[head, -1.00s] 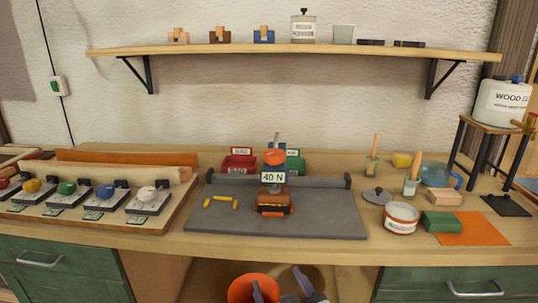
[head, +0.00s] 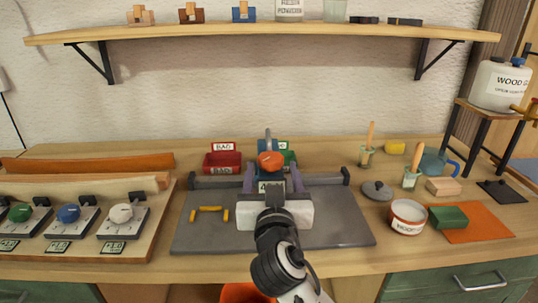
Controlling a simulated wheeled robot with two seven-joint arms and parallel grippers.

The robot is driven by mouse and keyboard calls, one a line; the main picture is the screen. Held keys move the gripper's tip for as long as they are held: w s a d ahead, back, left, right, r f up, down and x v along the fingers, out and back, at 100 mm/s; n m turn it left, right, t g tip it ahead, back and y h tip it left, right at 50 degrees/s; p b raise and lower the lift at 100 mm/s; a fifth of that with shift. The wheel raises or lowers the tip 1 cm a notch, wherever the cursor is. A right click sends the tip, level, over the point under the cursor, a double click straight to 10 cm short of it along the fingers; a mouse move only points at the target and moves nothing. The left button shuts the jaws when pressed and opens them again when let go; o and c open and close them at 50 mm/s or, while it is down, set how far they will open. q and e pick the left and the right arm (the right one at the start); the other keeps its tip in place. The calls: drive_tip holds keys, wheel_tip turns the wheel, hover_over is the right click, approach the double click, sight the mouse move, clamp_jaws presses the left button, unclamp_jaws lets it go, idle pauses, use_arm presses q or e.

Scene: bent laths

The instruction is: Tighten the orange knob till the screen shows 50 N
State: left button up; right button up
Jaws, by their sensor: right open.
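The orange knob (head: 270,160) sits atop a clamp in the middle of the grey board (head: 340,228). My right gripper (head: 272,176) reaches up from the bottom with its two fingers apart, one on each side of the clamp just below the knob in the picture. It is open; I cannot tell whether a finger touches anything. The screen (head: 265,187) is mostly hidden behind the gripper; only part of a "4" shows. The gripper also hides the clamp's lower part. My left gripper is not in view.
A red bin (head: 222,162) stands behind the board, and yellow pieces (head: 209,209) lie on its left part. At the right are a round tin (head: 407,217), a green block (head: 448,217) and an orange sheet (head: 486,224). Dial units (head: 122,215) stand at the left.

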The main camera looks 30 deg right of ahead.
sight(268, 167)
drive_tip(key=x, duration=0.5)
drive_tip(key=shift+p, duration=0.4)
drive_tip(key=shift+w, duration=0.15)
drive_tip(key=shift+d, duration=0.1)
drive_tip(key=shift+w+f, duration=0.1)
drive_tip(key=c, duration=1.1)
drive_tip(key=shift+o, duration=0.2)
drive_tip(key=m+h+b, duration=0.1)
drive_tip(key=b, duration=0.1)
drive_tip(key=g+h+b, duration=0.1)
drive_tip(key=b, duration=0.1)
drive_tip(key=shift+f+m+g, duration=0.25)
drive_tip(key=shift+m+g, duration=0.05)
drive_tip(key=shift+m, duration=0.1)
drive_tip(key=shift+h, duration=0.4)
drive_tip(key=shift+r+m+g+b, duration=0.15)
drive_tip(key=shift+m+g+b, duration=0.25)
drive_tip(key=shift+r, duration=0.1)
drive_tip(key=o, duration=1.1)
drive_tip(key=shift+c, duration=0.2)
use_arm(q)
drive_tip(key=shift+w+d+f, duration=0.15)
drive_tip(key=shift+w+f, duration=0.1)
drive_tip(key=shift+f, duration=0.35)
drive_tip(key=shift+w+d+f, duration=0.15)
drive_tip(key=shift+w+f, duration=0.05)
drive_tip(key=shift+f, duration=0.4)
